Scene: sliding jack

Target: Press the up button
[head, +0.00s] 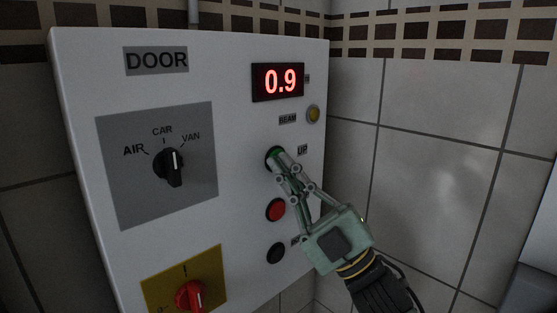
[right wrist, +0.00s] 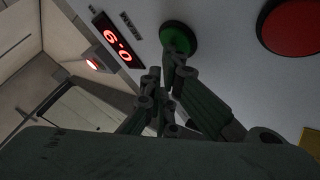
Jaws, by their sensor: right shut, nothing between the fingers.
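The green up button (head: 272,153) is on the white control panel (head: 85,90), to the left of the "UP" label (head: 302,150). My right gripper (head: 277,157) is shut and empty, with its fingertips at the button and partly covering it in the head view. In the right wrist view the green button (right wrist: 178,40) shows just beyond the fingertips (right wrist: 170,68). I cannot tell for sure whether they touch it. My left gripper is not in view.
A red button (head: 275,210) and a black button (head: 276,253) sit below the green one. A black selector knob (head: 173,167) and a red rotary switch (head: 190,295) are to the left. A tiled wall (head: 440,100) stands behind.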

